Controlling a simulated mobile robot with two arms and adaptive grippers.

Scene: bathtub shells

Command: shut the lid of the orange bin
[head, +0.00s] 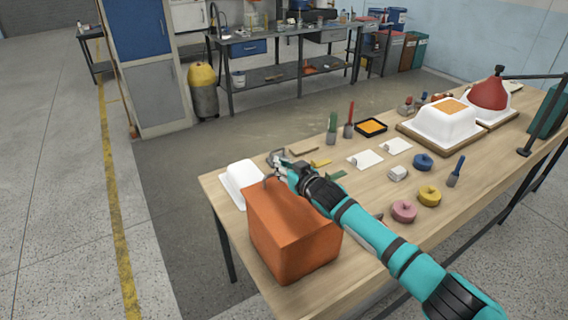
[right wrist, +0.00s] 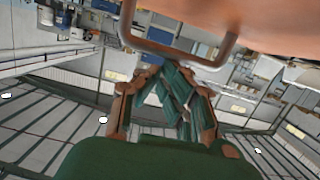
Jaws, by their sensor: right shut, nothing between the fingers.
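The orange bin (head: 300,250) stands at the near left end of the wooden table. Its top looks covered by a flat orange lid (head: 285,205); I cannot tell whether a gap is left under it. My right gripper (head: 276,160) is at the bin's far upper edge, shut and empty. In the right wrist view the fingers (right wrist: 170,85) are just below a U-shaped metal handle (right wrist: 180,47) on the orange surface (right wrist: 240,15). The handle is not between the fingers; contact is unclear. My right forearm covers the bin's right upper corner. My left gripper is not in view.
A white tub shell (head: 240,182) lies just behind the bin. Tools, white cards, coloured rings (head: 404,211) and a larger white shell on a board (head: 440,122) are spread to the right. Open floor lies left of the table.

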